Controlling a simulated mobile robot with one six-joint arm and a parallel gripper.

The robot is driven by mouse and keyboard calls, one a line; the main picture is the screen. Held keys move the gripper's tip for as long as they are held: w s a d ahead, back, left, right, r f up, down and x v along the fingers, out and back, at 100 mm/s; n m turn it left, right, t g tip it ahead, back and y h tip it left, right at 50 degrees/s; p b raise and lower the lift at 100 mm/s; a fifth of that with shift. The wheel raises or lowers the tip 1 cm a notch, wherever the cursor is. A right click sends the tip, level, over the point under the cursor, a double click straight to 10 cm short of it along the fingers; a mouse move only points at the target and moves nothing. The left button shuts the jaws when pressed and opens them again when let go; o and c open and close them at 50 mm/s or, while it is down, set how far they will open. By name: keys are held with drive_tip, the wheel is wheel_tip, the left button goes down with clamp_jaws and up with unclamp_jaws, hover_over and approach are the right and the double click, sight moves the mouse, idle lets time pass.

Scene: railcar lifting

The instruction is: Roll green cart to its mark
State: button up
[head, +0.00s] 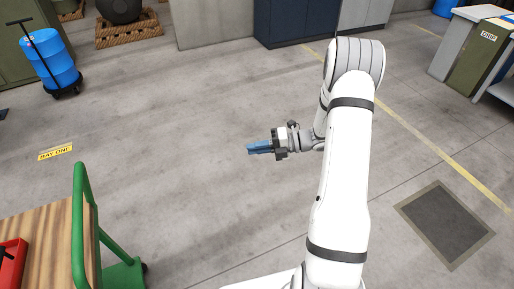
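The green cart (123,273) stands at the lower left, cut off by the picture's edges. A red box (13,262) sits on the deck. A yellow floor label reading "BAY ONE" (55,152) lies on the concrete beyond the cart. My gripper (252,149) has blue fingers and hangs over bare floor, right of the cart and clear of its handle. No object shows at its fingers. Their gap is too small to make out.
A blue drum (50,60) stands on a dark hand truck at the upper left. A pallet (128,28) with a dark round load is at the back. A dark floor plate (445,222) lies right. The floor between cart and gripper is clear.

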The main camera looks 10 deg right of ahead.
clamp_jaws()
idle(0.8)
drive_tip(key=o, duration=0.8)
unclamp_jaws()
drive_tip(key=shift+o, duration=0.2)
drive_tip(key=shift+d, duration=0.1)
drive_tip(key=b+v, duration=0.1)
drive_tip(key=v, duration=0.6)
drive_tip(key=shift+d+b, duration=0.3)
drive_tip(key=shift+s+r, duration=0.1)
